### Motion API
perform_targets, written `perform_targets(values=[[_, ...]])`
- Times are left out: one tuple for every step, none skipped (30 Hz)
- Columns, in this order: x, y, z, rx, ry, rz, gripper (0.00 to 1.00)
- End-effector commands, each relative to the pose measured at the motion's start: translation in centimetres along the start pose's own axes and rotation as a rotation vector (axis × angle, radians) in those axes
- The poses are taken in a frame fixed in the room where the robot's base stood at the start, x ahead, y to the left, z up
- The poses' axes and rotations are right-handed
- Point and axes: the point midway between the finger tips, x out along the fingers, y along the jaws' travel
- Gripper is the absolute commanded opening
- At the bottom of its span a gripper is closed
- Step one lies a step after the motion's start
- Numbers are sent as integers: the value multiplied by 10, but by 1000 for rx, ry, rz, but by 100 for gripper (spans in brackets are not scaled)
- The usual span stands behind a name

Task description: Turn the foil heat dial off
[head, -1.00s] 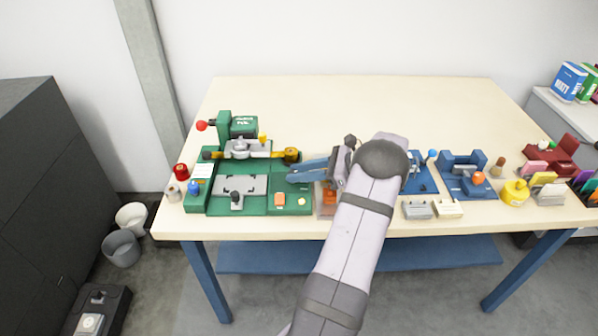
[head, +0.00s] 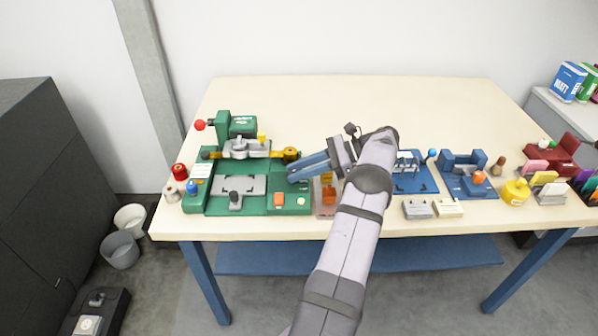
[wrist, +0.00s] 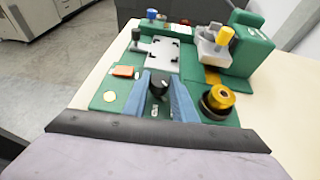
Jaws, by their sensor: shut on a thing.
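The foil heat dial is a small black knob (wrist: 158,83) with a pale pointer mark, on the green machine (wrist: 128,98). In the wrist view it sits between the two blue fingers of my gripper (wrist: 161,88), which are shut on it. Small white marks (wrist: 154,112) lie on the panel by the dial; I cannot read them. In the head view my gripper (head: 291,176) reaches the right edge of the green machine (head: 264,207), and the dial is hidden behind the fingers.
A brass-yellow knob on a black base (wrist: 220,98) stands close to the right finger in the wrist view. An orange button (wrist: 123,71) and a round cream button (wrist: 110,96) lie to the left. The table's back (head: 350,100) is clear.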

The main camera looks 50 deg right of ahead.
Motion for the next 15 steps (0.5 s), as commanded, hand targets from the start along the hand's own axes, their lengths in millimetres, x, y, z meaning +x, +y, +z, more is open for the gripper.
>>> perform_targets(values=[[1, 0, 0, -5, -2, 10, 2], [1, 0, 0, -7, -1, 14, 2], [1, -1, 0, -11, -2, 21, 2], [1, 0, 0, -11, -2, 27, 2], [1, -1, 0, -14, -2, 30, 2], [1, -1, 0, -16, -2, 36, 2], [1, -1, 0, -18, -2, 40, 2], [1, -1, 0, -19, -2, 44, 2], [1, -1, 0, -21, -2, 48, 2], [1, -1, 0, -23, -2, 51, 2], [1, -1, 0, -23, -3, 55, 2], [1, -1, 0, -26, -3, 58, 2], [1, -1, 0, -27, -3, 60, 2], [0, -2, 0, -28, -2, 62, 2], [1, -2, 0, -28, -3, 65, 2]])
